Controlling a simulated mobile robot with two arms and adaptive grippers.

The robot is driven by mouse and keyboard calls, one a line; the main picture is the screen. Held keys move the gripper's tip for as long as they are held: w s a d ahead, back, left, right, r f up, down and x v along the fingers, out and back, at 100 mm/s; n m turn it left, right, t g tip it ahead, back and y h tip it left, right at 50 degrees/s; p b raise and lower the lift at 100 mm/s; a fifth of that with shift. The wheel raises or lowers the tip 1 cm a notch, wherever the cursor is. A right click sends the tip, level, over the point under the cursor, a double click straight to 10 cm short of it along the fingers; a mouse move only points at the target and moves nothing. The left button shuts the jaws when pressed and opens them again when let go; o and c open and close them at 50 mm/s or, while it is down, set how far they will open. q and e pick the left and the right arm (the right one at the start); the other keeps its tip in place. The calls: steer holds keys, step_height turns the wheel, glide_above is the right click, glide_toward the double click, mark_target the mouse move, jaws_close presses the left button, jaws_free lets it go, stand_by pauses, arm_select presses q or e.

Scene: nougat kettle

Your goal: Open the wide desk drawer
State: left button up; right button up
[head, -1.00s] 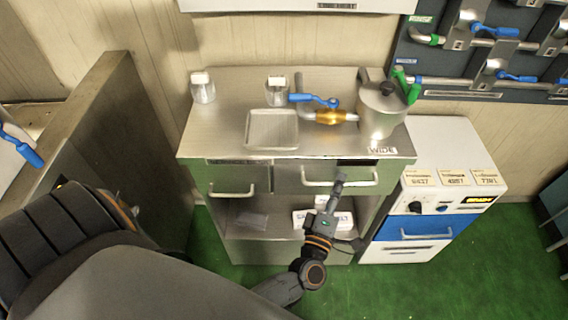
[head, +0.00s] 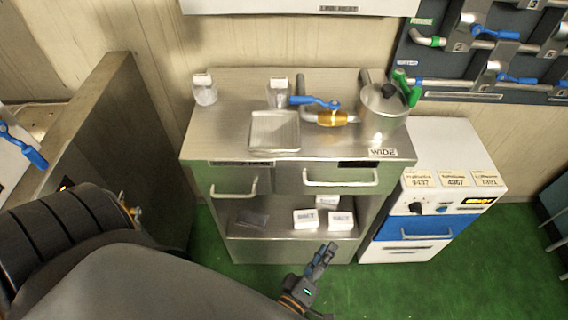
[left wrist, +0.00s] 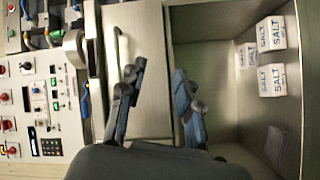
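The wide drawer (head: 315,189) is the right one of two drawers under the steel desk top, below a "WIDE" label (head: 382,153). Its front looks flush with the desk, and its bar handle (head: 350,184) is free. In the left wrist view the drawer front (left wrist: 150,60) and handle (left wrist: 122,50) appear turned sideways, beyond the fingers. My left gripper (head: 326,256) is below and in front of the drawer, apart from the handle. In the left wrist view my left gripper (left wrist: 158,98) has its fingers spread with nothing between them. My right gripper is not in view.
A narrower drawer (head: 240,184) is at left. An open shelf below holds white salt boxes (head: 306,219). A kettle (head: 382,112), tray (head: 273,130) and valve pipe (head: 331,118) stand on top. A white-and-blue cabinet (head: 430,225) is at right. Green floor (head: 400,290) is clear in front.

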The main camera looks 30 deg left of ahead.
arm_select(q)
steer(key=s+a+f+m+g+h+p, duration=0.1)
steer(key=s+f+m+g, duration=0.3)
steer(key=f, duration=0.6)
steer(key=s+a+f+m+g+h+p, duration=0.1)
steer(key=s+a+f+m+g+p, duration=0.2)
steer(key=f, duration=0.7)
steer(key=s+a+m+g, duration=0.1)
steer(key=s+m+g, duration=0.1)
steer(key=s+m, duration=0.1)
steer(key=shift+f, duration=0.25)
